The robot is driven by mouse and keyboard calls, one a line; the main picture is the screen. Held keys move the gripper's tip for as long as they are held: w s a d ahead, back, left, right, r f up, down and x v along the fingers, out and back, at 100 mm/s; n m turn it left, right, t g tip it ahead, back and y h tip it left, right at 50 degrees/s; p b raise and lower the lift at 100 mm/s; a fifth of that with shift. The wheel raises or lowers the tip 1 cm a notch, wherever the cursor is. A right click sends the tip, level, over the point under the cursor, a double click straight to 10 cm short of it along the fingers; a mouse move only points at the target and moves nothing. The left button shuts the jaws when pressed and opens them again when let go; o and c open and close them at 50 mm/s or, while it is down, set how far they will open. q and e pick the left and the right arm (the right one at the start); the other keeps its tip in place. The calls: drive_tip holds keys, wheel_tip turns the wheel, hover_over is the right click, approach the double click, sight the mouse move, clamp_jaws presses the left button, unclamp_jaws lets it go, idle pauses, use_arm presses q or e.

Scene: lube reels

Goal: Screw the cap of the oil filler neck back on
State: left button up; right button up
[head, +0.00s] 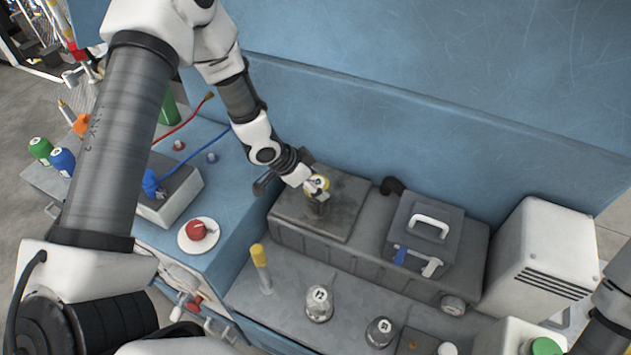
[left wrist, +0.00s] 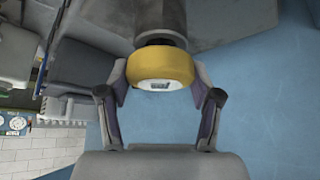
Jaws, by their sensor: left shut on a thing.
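The yellow cap (head: 317,184) is at the top of the dark oil filler neck (head: 319,207) on the grey block. My left gripper (head: 308,182) is shut on the cap, reaching it from the upper left. In the left wrist view the yellow cap (left wrist: 160,66) sits between the two fingers of the left gripper (left wrist: 158,75), face toward the camera. The dark neck (left wrist: 161,38) shows right behind it; whether the threads are engaged is hidden. My right gripper is out of view; only part of that arm shows at the lower right edge.
A grey box with a white handle (head: 430,226) stands right of the neck, and a white vented box (head: 538,262) farther right. A yellow-topped stick (head: 260,262) and round metal caps (head: 319,305) stand in front. A blue wall (head: 420,110) rises behind.

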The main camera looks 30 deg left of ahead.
use_arm(q)
drive_tip(key=shift+f+b, duration=0.3)
drive_tip(key=shift+f, duration=0.25)
idle(0.7)
drive_tip(key=shift+r+p, duration=0.25)
drive_tip(key=shift+p, duration=0.45)
drive_tip(key=m+p, duration=0.1)
drive_tip(key=p, duration=0.2)
drive_tip(key=m+g+h+p, duration=0.1)
drive_tip(key=m+p, duration=0.1)
drive_tip(key=p, duration=0.2)
drive_tip(key=shift+w+m+g, duration=0.1)
drive_tip(key=shift+m+g, duration=0.2)
drive_tip(key=shift+f+h+p, duration=0.1)
drive_tip(key=shift+h+p, duration=0.2)
drive_tip(key=shift+p, duration=0.05)
drive_tip(key=shift+a+f+m+g, duration=0.1)
drive_tip(key=shift+m+g, duration=0.2)
drive_tip(key=shift+m, duration=0.4)
drive_tip(key=m+g, duration=0.1)
drive_tip(key=m, duration=0.1)
drive_tip(key=m+g, duration=0.2)
drive_tip(key=m, duration=0.1)
drive_tip(key=shift+h, duration=0.4)
